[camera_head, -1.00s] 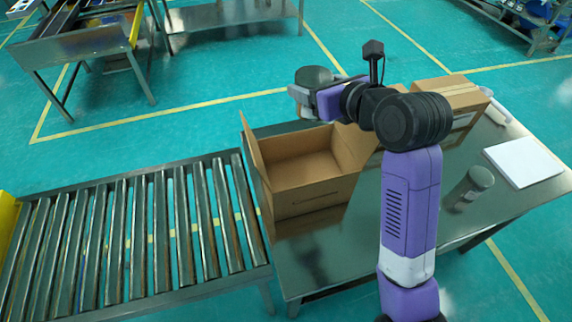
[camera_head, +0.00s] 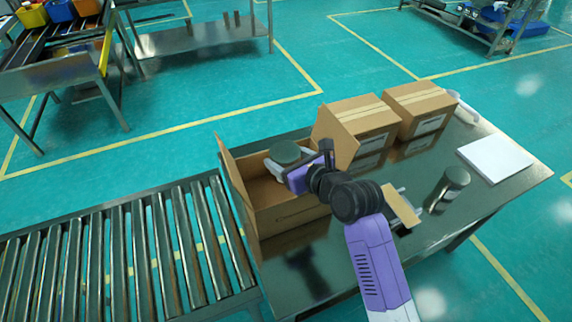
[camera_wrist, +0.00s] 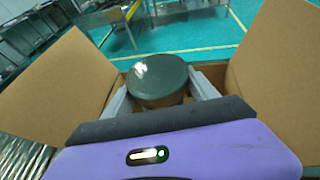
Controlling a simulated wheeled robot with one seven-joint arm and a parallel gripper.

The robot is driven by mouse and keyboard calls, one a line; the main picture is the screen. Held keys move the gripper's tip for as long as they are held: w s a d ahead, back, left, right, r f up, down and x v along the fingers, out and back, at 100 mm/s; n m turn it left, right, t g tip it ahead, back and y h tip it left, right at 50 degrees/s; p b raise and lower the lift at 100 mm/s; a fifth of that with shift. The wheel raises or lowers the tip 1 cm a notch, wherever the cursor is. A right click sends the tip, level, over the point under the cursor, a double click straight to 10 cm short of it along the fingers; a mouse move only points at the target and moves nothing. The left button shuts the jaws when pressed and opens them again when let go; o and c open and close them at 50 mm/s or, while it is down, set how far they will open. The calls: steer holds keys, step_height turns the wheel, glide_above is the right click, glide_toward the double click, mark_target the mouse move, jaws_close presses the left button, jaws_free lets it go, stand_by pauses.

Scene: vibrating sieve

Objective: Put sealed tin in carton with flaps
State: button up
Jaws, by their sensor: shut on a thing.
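The sealed tin (camera_head: 285,152) has a dark grey-green round lid. My gripper (camera_head: 288,163) is shut on it, with a pale finger on each side. In the wrist view the tin (camera_wrist: 157,78) stands about upright between the fingers of my gripper (camera_wrist: 160,98). The open carton with flaps (camera_head: 285,213) stands on the metal table. The tin is over the carton's opening, between its raised left and right flaps, which also show in the wrist view on the carton (camera_wrist: 285,60). My gripper hides part of the carton's inside, and I cannot tell how far the tin is above its floor.
Two taped boxes (camera_head: 365,118) (camera_head: 420,105) stand behind the carton to the right. A dark jar (camera_head: 450,186) and a white slab (camera_head: 495,158) are on the table (camera_head: 300,270) at right. A roller conveyor (camera_head: 130,245) adjoins the table's left side.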

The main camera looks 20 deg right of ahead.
steer(key=shift+f, duration=1.3)
steer(key=shift+f, duration=0.6)
steer(key=o, duration=1.6)
steer(key=shift+r, duration=0.1)
steer(key=shift+r, duration=0.25)
steer(key=v, duration=1.2)
steer(key=shift+r, duration=0.3)
